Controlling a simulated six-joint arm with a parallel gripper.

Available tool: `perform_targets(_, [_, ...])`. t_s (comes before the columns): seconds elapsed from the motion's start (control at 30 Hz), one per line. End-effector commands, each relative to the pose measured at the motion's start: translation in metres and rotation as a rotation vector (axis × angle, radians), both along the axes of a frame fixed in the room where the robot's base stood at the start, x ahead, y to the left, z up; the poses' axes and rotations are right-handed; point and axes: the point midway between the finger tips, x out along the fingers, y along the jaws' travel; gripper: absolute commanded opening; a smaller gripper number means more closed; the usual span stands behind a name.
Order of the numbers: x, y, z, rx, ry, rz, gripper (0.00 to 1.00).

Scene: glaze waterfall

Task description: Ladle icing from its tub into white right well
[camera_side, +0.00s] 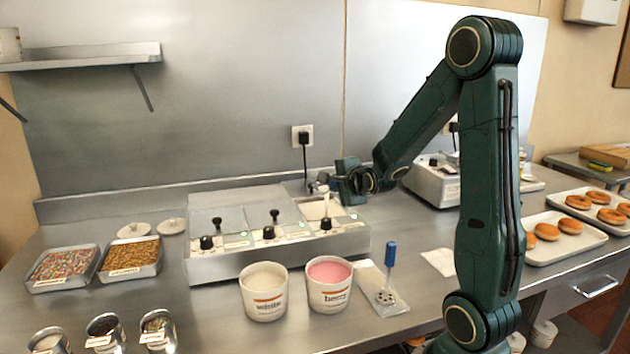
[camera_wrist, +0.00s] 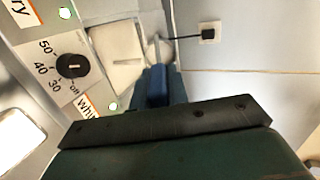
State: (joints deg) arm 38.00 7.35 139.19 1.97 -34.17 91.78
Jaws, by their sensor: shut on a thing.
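My gripper (camera_side: 335,187) is above the back of the right well (camera_side: 312,211) of the steel warmer. It is shut on a blue handle (camera_wrist: 157,84), likely a ladle's; its bowl is hard to make out. A thin pale shaft shows over the well in the side view. The right well is open and looks pale inside; its level cannot be told. In the wrist view the well (camera_wrist: 112,45) lies above a label partly reading "whi". The white icing tub (camera_side: 264,306) stands in front of the warmer, open, with cream-coloured icing.
The berry tub (camera_side: 329,300) with pink icing stands right of the white tub. A blue-handled perforated tool (camera_side: 390,258) rests on a pale mat further right. The other two wells have black-knobbed lids (camera_side: 218,223). Sprinkle trays (camera_side: 65,266) lie left, doughnut trays (camera_side: 590,243) right.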

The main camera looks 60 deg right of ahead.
Motion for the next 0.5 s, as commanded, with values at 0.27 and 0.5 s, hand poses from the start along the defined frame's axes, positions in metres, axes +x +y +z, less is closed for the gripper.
perform_targets(0.27, [-0.0026, 0.0022, -0.0048, -0.038, -0.045, 0.000, 0.00])
perform_targets(0.5, [-0.0033, 0.0028, -0.0049, -0.052, -0.061, 0.000, 0.00])
